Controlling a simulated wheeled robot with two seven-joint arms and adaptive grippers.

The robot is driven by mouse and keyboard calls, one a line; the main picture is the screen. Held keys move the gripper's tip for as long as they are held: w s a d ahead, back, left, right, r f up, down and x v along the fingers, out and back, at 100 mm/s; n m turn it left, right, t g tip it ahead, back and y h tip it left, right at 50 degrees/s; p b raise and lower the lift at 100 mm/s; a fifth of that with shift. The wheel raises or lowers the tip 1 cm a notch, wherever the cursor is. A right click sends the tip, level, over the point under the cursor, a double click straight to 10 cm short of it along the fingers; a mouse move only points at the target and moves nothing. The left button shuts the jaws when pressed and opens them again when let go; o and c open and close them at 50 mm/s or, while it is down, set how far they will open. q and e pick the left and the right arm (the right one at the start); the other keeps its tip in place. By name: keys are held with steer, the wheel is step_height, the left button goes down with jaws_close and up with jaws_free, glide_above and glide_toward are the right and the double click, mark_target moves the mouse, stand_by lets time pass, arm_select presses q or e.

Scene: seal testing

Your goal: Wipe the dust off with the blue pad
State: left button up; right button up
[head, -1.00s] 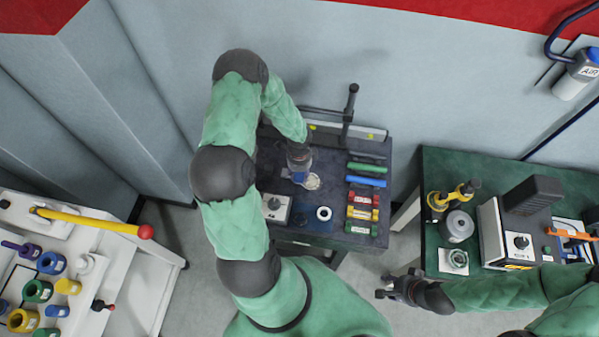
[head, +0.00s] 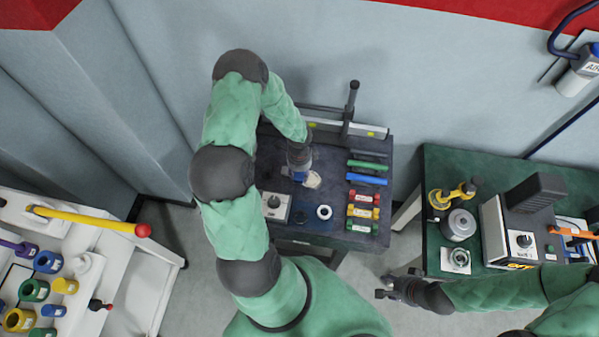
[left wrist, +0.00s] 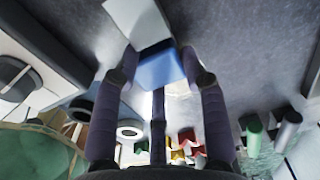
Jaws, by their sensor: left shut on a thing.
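My left gripper (head: 299,172) reaches down over the dark table and is shut on the blue pad (left wrist: 160,69). In the left wrist view the pad sits between the two fingertips, low over the dark surface. A whitish patch (head: 312,180), which looks like the dust, lies on the table just right of the gripper in the head view. The gripper hides part of the work spot, and I cannot tell whether the pad touches the surface. My right gripper (head: 387,288) is empty, its fingers apart, in front of the green table.
Near the patch are a grey box with a knob (head: 275,205) and a white ring (head: 324,212). Coloured blocks (head: 362,212) and a blue bar (head: 367,179) line the table's right side. A dark post (head: 350,105) stands at the back. The green table (head: 440,165) is right.

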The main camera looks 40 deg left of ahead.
mark_target(321, 182)
arm_select(q)
steer(key=shift+f, duration=0.25)
steer(key=shift+w+d+r+b, duration=0.1)
steer(key=shift+w+d+b, duration=0.4)
steer(key=shift+d, duration=0.4)
steer(key=shift+w+d+r+b, duration=0.1)
steer(key=shift+w+d+b, duration=0.2)
steer(key=shift+w+d, duration=0.45)
steer(key=shift+w+d+f+b, duration=0.1)
steer(key=shift+w+d+b, duration=0.3)
steer(key=shift+d, duration=0.5)
steer(key=shift+w+d+f+b, duration=0.1)
steer(key=shift+w+d+b, duration=0.25)
steer(key=shift+d, duration=0.55)
steer(key=shift+w+d+r, duration=0.1)
steer(key=shift+w, duration=0.05)
